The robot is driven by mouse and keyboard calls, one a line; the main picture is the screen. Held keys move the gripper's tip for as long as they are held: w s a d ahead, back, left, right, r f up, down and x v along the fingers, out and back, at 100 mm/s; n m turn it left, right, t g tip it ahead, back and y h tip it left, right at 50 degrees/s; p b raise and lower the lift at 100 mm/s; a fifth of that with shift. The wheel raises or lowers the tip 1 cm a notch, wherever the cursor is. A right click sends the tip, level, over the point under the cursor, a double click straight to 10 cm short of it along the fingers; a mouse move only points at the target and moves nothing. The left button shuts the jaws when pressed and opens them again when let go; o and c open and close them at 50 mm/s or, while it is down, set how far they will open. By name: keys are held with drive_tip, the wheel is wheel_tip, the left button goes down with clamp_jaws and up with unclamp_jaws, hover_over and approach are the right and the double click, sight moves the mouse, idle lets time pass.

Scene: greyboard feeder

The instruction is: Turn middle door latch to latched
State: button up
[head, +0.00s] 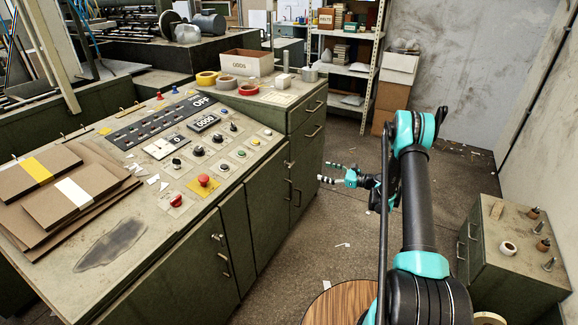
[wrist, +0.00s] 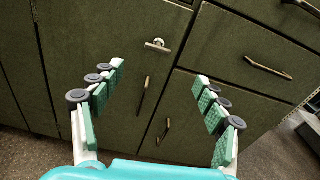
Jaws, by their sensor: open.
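The middle door (head: 268,215) is a dark green panel in the front of the control console. Its latch is a small silver turn-piece that shows near the door's right edge (head: 289,163). In the wrist view the latch (wrist: 157,45) lies roughly crosswise, slightly tilted, above a vertical bar handle (wrist: 144,95). My gripper (head: 328,173) is open and empty in front of the console, to the right of the latch in the head view. In the wrist view its fingers (wrist: 160,85) spread on both sides of the latch and handle, apart from them.
Another door latch (head: 218,238) sits further left on the console front. A drawer handle (wrist: 268,68) and another vertical handle (wrist: 165,130) are near the latch. A round wooden top (head: 340,303) and a small green cabinet (head: 515,255) stand right; the floor between is mostly clear.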

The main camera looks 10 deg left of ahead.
sight(293, 165)
drive_tip(key=shift+m+y, duration=0.4)
drive_tip(key=shift+m, duration=0.1)
drive_tip(key=x, duration=0.6)
drive_tip(key=f+x, duration=0.1)
drive_tip(key=x, duration=0.4)
drive_tip(key=f+x, duration=0.1)
drive_tip(key=x, duration=0.5)
drive_tip(key=shift+w+a, duration=0.25)
drive_tip(key=shift+a, duration=0.05)
drive_tip(key=c, duration=1.2)
drive_tip(key=shift+o, duration=0.2)
